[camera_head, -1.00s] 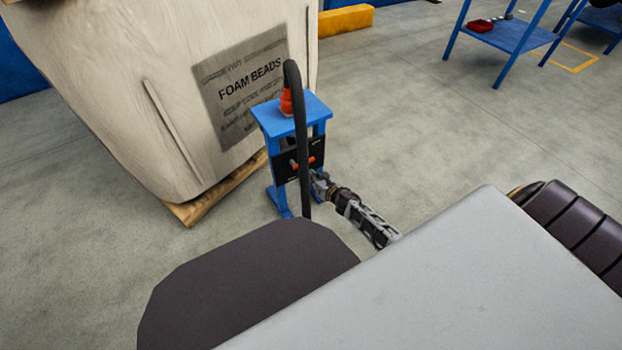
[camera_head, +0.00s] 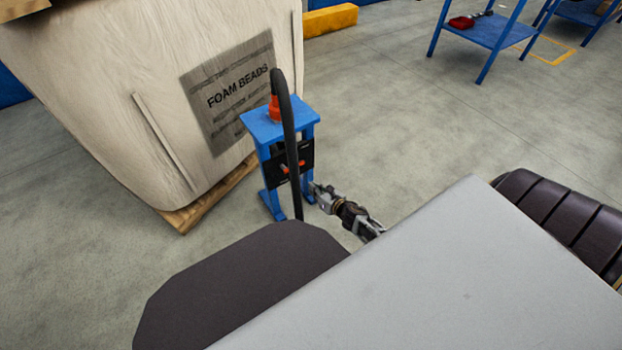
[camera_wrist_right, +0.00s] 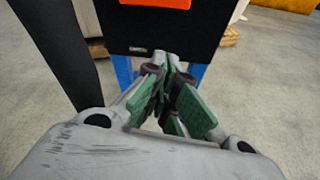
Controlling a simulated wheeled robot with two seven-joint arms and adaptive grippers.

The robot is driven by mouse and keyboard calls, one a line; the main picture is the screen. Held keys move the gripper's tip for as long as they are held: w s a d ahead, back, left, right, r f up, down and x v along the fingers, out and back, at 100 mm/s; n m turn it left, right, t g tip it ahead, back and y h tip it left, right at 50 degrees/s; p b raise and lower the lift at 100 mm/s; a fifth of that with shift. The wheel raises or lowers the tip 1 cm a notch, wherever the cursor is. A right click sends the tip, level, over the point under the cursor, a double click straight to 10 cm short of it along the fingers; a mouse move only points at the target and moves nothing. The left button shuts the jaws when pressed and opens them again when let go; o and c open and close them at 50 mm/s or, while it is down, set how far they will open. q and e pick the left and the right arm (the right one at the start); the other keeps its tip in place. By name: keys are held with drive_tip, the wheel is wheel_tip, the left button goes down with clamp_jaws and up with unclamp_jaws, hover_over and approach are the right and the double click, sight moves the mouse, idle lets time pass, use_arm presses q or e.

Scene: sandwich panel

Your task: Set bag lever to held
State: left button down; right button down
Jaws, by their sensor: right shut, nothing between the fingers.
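The bag lever (camera_head: 291,168) is a small orange handle on a black panel (camera_head: 304,156) on the front of a blue stand. In the right wrist view an orange part (camera_wrist_right: 160,3) shows at the top edge of the black panel (camera_wrist_right: 155,30), cut off by the frame. My right gripper (camera_head: 316,187) is just in front of the stand, below and right of the lever, apart from it. In the right wrist view its green-padded fingers (camera_wrist_right: 168,72) are shut with nothing between them. The lever's exact setting is too small to read. My left gripper is not in view.
A black hose (camera_head: 290,130) arches from the orange fitting (camera_head: 273,107) on the blue stand (camera_head: 262,124) and passes in front of the panel. A large foam beads bag (camera_head: 150,80) on a wooden pallet (camera_head: 205,204) stands left. Open floor lies right of the stand.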

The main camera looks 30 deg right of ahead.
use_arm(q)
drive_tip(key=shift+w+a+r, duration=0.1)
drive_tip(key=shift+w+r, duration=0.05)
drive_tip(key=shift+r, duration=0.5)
use_arm(e)
drive_tip(key=shift+s+r, duration=0.2)
drive_tip(key=shift+s, duration=0.3)
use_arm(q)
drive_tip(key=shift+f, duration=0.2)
use_arm(e)
drive_tip(key=shift+m, duration=0.3)
